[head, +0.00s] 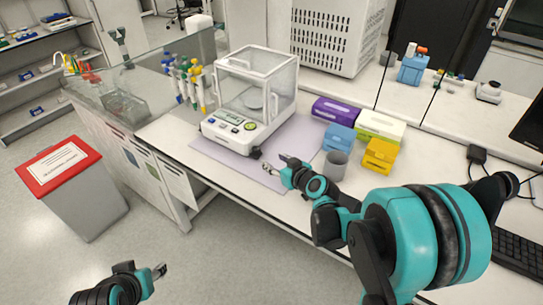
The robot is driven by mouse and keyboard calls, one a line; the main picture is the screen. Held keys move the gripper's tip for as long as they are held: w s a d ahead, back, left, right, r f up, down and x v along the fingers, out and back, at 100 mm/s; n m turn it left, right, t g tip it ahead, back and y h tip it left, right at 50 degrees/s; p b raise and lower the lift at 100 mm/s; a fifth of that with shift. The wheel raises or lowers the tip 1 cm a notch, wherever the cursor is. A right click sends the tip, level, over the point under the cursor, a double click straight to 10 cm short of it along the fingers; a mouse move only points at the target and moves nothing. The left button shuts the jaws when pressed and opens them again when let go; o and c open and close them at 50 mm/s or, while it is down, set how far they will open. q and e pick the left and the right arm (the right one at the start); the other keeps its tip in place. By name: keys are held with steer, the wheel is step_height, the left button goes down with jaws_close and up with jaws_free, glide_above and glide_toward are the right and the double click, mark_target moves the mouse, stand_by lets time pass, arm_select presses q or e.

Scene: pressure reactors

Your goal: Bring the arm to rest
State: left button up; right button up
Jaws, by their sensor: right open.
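My right arm comes in from the lower right in teal and black. Its right gripper (273,165) is open and empty above the grey mat, just in front of the white analytical balance (238,130). The grey cup (335,166) stands to the right of that gripper, close to the wrist. My left gripper (158,271) is at the lower left, over the floor and clear of the bench. Its fingers are small and partly seen, so its opening is unclear.
Blue (340,138), yellow (380,155), purple (335,111) and green-white (380,126) boxes stand right of the balance. Pipettes (187,82) stand left of it. A red-lidded bin (60,165) is on the floor. A keyboard (518,253) lies at right.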

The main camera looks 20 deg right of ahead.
steer(key=s+a+r+g, duration=0.25)
steer(key=s+a, duration=0.35)
steer(key=s, duration=0.4)
steer(key=s+d+f+m+g+h, duration=0.1)
steer(key=s+g, duration=0.3)
steer(key=s, duration=1.1)
steer(key=shift+s+d+f+m+h, duration=0.15)
steer(key=shift+s+f+m+h, duration=0.1)
steer(key=shift+f+m+h, duration=0.4)
